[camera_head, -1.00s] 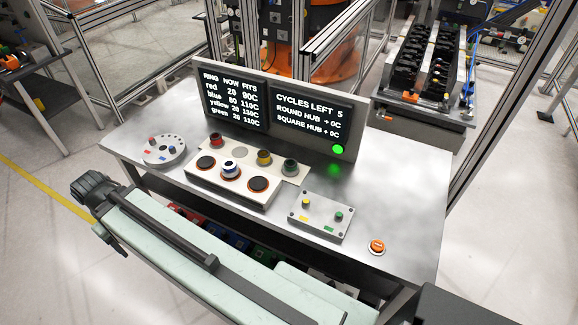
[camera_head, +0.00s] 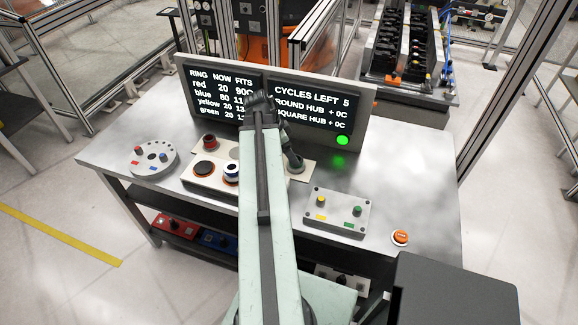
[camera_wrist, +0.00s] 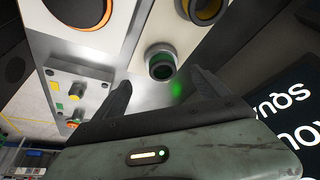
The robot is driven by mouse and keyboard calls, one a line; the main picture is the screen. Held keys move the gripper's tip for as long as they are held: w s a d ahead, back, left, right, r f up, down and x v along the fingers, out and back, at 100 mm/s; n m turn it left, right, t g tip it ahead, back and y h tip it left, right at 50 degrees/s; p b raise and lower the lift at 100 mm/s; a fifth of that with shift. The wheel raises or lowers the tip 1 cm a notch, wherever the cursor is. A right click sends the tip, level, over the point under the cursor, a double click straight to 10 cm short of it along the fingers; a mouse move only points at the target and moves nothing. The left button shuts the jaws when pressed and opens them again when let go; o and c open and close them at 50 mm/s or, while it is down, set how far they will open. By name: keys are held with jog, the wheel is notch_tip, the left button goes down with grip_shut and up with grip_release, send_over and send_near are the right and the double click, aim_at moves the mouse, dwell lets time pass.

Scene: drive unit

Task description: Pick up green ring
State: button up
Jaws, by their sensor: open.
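The green ring (camera_wrist: 161,66) sits on a grey round post in the wrist view, with its dark centre facing the camera. My gripper (camera_wrist: 160,80) is open and empty, its two dark fingers apart on either side below the ring in the picture. A gap shows between the ring and the fingers, and I see no contact. In the head view my gripper (camera_head: 290,150) hangs over the right end of the ring board (camera_head: 196,182). The arm and gripper hide most or all of the green ring there.
A yellow ring (camera_wrist: 206,8) stands beside the green one. The display (camera_head: 310,98) rises behind the board. A button box (camera_head: 336,212) and an orange button (camera_head: 400,237) lie to the right.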

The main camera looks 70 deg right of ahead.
jog(key=b+x, duration=0.2)
jog(key=shift+w+f, duration=0.1)
jog(key=shift+f, duration=0.3)
jog(key=shift+d+r, duration=0.1)
jog(key=b+x, duration=0.5)
jog(key=shift+d, duration=0.15)
jog(key=shift+r, duration=0.1)
grip_shut()
notch_tip(320, 180, up, 13)
jog(key=p, duration=1.3)
